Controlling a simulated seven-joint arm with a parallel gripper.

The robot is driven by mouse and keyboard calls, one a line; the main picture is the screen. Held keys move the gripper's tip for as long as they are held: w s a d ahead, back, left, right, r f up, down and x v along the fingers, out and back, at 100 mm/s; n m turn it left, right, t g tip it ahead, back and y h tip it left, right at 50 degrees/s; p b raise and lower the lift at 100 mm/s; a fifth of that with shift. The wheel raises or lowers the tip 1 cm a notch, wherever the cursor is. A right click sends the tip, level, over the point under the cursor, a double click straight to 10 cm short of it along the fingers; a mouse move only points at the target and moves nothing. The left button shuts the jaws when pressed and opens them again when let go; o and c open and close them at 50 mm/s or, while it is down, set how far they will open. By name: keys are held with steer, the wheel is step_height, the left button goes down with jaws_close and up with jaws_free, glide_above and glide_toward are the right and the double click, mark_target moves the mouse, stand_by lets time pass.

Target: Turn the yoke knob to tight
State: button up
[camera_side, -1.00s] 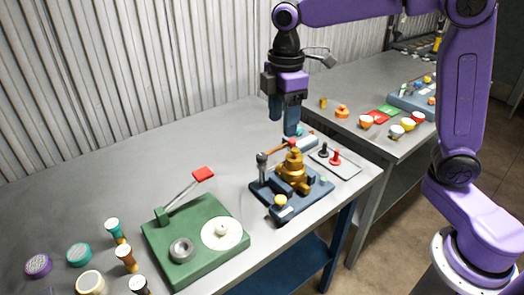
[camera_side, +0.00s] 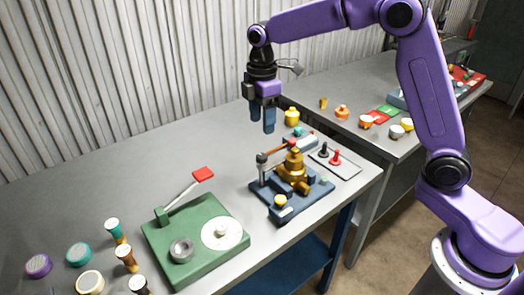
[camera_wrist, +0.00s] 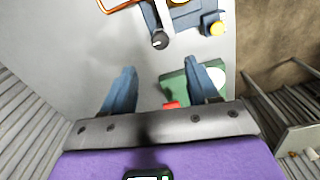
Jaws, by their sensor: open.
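A blue fixture base (camera_side: 323,190) near the table's right end carries a brass valve body (camera_side: 293,172). A dark grey knob (camera_side: 262,158) stands on a post at the base's left side, beside an orange bar (camera_side: 277,147). I take it for the yoke knob; it also shows as a black round knob in the wrist view (camera_wrist: 160,40). Its setting cannot be read. My gripper (camera_side: 262,118) is open and empty, pointing down above and behind the knob, apart from it. In the wrist view, my fingers (camera_wrist: 160,72) are spread below the knob.
A green fixture (camera_side: 165,240) with a red-tipped lever (camera_side: 203,174) stands at left. A tray (camera_side: 347,168) with black and red pegs lies right of the blue base. A yellow-topped part (camera_side: 292,117) stands behind. The table's left back is clear.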

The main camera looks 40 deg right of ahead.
mark_target(262, 155)
step_height(262, 155, down, 10)
steer(key=shift+f, duration=0.25)
stand_by(0.3)
steer(key=c, duration=1)
steer(key=shift+c, duration=0.2)
